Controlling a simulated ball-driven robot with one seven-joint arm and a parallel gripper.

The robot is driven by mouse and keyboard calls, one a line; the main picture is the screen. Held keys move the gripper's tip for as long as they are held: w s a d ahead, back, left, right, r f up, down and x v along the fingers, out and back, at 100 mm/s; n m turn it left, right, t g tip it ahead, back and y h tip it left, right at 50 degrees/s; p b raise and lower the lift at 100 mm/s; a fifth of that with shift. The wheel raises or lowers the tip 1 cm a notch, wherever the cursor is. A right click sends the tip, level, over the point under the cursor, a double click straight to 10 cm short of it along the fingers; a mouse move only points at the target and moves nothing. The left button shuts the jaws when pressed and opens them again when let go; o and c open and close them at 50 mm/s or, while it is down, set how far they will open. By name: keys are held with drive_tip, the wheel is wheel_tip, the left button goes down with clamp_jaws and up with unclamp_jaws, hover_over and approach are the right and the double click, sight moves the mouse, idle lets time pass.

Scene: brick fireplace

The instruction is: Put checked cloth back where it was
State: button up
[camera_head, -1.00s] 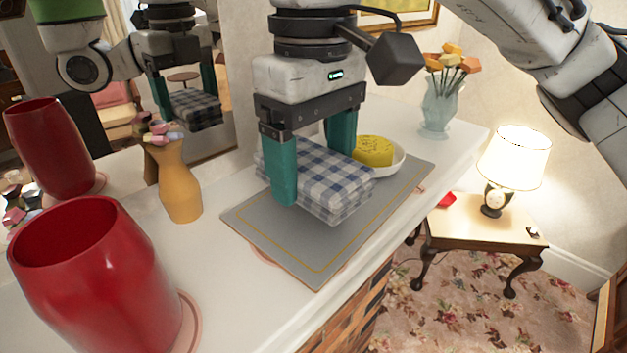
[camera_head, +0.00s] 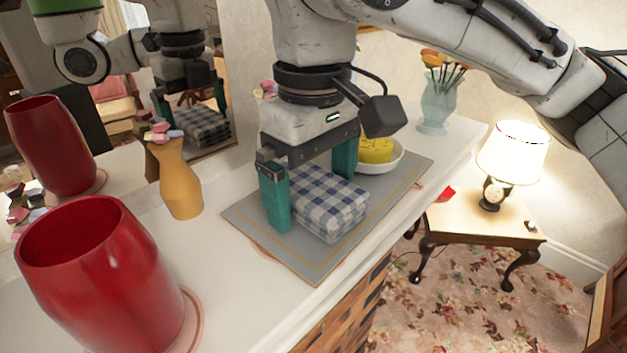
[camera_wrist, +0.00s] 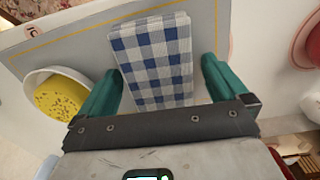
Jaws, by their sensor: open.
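The blue-and-white checked cloth (camera_head: 325,200) is a folded block lying on the grey mat (camera_head: 295,264) on the white mantel shelf. My gripper (camera_head: 312,190) is low over the mat with its teal fingers on either side of the cloth. The fingers are open, and the cloth sits between them. In the wrist view the cloth (camera_wrist: 152,62) lies between and beyond the fingers, with a gap beside at least the right finger. The cloth's back side is partly hidden by my gripper in the head view.
A white bowl with a yellow sponge-like thing (camera_head: 376,150) stands behind the cloth. An orange vase (camera_head: 178,185) and a large red vase (camera_head: 100,280) stand to the left, near a mirror. A glass flower vase (camera_head: 437,105) is at the far end. The shelf's front edge drops off at right.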

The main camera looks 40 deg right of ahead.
sight(313, 184)
wheel_tip(313, 184, up, 12)
drive_tip(key=shift+b, duration=0.4)
